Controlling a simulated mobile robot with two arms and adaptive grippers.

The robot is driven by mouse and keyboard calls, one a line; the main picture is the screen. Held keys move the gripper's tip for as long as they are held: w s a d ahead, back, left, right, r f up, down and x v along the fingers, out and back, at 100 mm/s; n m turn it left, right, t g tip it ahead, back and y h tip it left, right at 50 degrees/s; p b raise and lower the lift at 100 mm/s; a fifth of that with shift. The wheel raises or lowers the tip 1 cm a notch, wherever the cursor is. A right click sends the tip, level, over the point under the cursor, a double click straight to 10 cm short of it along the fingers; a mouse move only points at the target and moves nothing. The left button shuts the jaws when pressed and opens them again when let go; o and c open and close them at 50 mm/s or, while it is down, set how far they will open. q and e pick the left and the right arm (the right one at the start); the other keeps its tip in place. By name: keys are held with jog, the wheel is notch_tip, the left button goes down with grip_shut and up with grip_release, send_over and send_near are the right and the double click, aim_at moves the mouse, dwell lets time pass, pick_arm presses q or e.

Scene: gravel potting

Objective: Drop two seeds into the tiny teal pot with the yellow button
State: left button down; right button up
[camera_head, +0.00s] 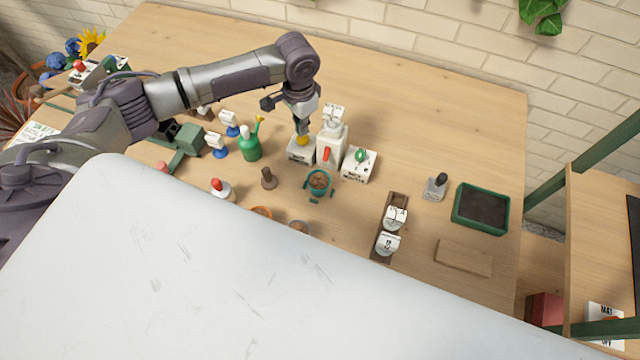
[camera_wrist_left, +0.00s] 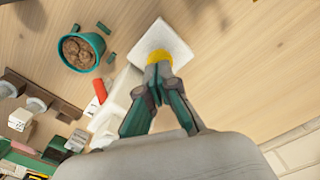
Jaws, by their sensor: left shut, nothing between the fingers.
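The tiny teal pot (camera_head: 319,183) stands upright on the table, filled with brown, lumpy material; it also shows in the left wrist view (camera_wrist_left: 80,49). The yellow button (camera_head: 302,139) sits on a white box (camera_head: 296,154) behind and left of the pot. My left gripper (camera_head: 302,131) is shut and empty, with its fingertips right at the yellow button, which shows just beyond them in the left wrist view (camera_wrist_left: 158,57). I cannot tell how far the button is pressed. No loose seeds can be made out. My right gripper is not in view.
A white dispenser with a red lever (camera_head: 326,154) and a white box with a green knob (camera_head: 361,162) stand right of the yellow button. A green watering can (camera_head: 249,145) stands left. A green tray of soil (camera_head: 481,208) lies right. The back right table is clear.

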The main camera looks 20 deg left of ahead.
pick_arm(q)
jog(key=shift+f, duration=0.3)
jog(key=shift+f+b, duration=0.4)
jog(key=shift+f, duration=0.95)
jog(key=shift+r, duration=0.15)
jog(key=shift+r+p, duration=1.55)
jog(key=shift+p, duration=0.7)
jog(key=shift+f, duration=0.2)
